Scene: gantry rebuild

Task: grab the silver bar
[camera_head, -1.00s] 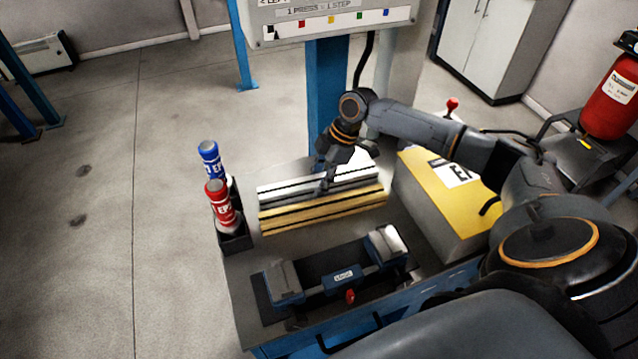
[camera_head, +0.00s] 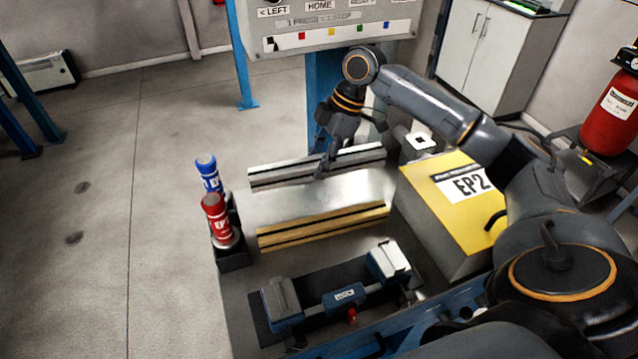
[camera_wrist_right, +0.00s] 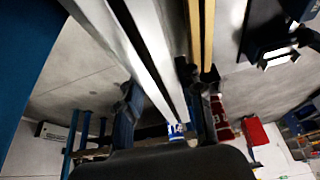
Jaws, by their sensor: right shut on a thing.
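The silver bar (camera_head: 282,175) is long and slotted. In the head view it is raised above the bench top, roughly level, behind the gold bar (camera_head: 330,224). My right gripper (camera_head: 321,172) is shut on it near its middle. In the right wrist view the silver bar (camera_wrist_right: 152,40) runs between the two fingers of my right gripper (camera_wrist_right: 163,112). The gripped faces are partly hidden by the fingers. My left gripper is not in view.
The gold bar lies on the bench (camera_head: 350,188). A blue vise (camera_head: 345,294) stands in front. A red bottle (camera_head: 217,220) and a blue bottle (camera_head: 208,172) stand at the left. A yellow-topped box (camera_head: 450,190) is at the right, and a control panel (camera_head: 335,25) is behind.

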